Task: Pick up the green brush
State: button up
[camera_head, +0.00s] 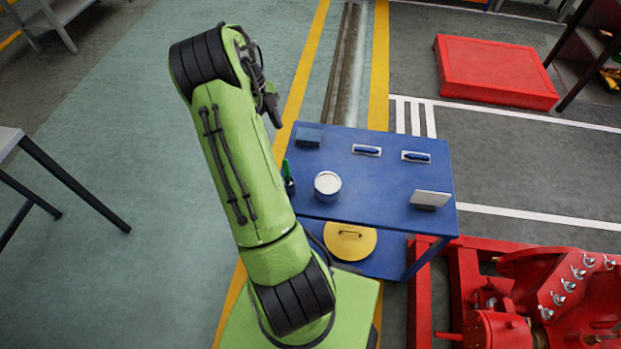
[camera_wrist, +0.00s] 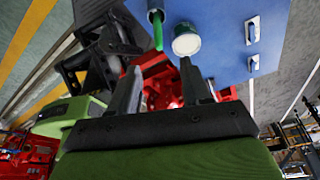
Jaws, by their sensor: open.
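The green brush (camera_head: 286,169) stands handle-up in a dark cup at the left edge of the blue table, partly hidden by my arm. In the wrist view its green handle (camera_wrist: 158,36) points toward the gap between my fingers, with the dark cup (camera_wrist: 155,14) behind it. My gripper (camera_wrist: 157,68) is open, its two dark fingers apart with nothing held. The handle appears beyond the fingertips; I cannot tell the exact distance. In the head view the fingers are not clearly visible behind my arm.
A white-topped can (camera_head: 327,184) stands close right of the brush on the blue table (camera_head: 385,185). Two blue-handled tools (camera_head: 367,150), a dark block (camera_head: 309,137) and a grey plate (camera_head: 430,199) also sit there. A yellow disc (camera_head: 350,241) lies below. Red machinery (camera_head: 540,300) stands at right.

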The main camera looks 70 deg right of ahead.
jog(key=b, duration=0.1)
send_over(288, 183)
jog(key=f, duration=1.5)
jog(key=shift+w+d, duration=0.2)
jog(key=shift+d, duration=0.05)
grip_shut()
